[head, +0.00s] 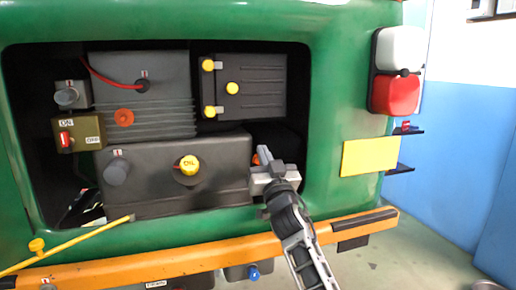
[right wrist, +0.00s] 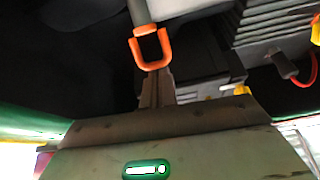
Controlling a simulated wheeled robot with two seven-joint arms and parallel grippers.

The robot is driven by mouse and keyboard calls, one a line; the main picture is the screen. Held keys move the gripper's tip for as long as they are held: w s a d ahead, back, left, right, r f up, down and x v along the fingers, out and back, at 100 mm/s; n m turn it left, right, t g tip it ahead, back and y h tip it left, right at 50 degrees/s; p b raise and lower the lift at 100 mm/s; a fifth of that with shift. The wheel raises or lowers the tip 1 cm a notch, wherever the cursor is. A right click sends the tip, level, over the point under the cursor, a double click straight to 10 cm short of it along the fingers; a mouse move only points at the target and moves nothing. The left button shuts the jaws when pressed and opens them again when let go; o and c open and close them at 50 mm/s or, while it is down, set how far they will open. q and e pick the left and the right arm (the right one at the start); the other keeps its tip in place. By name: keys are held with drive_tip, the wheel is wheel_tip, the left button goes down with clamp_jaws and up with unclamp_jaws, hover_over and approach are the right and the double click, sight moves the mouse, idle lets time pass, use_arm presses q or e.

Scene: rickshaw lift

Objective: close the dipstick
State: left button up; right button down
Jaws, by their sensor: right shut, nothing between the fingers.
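The dipstick's orange loop handle (right wrist: 151,48) shows clearly in the right wrist view, on a grey stem running to the top of the picture. In the head view only a small orange bit (head: 256,159) shows beside my right gripper, mostly hidden by it. My right gripper (head: 264,153) is at the right end of the engine bay, right of the lower dark engine block. Its fingers are shut with nothing between them. My left gripper is not in view.
The green rickshaw body (head: 344,100) frames the bay. The yellow oil cap (head: 188,165) sits on the lower block. An orange bumper (head: 160,265) runs below, and a yellow rod (head: 80,240) slants at lower left. The floor at right is clear.

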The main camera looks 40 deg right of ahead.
drive_tip(key=shift+d+f, duration=0.2)
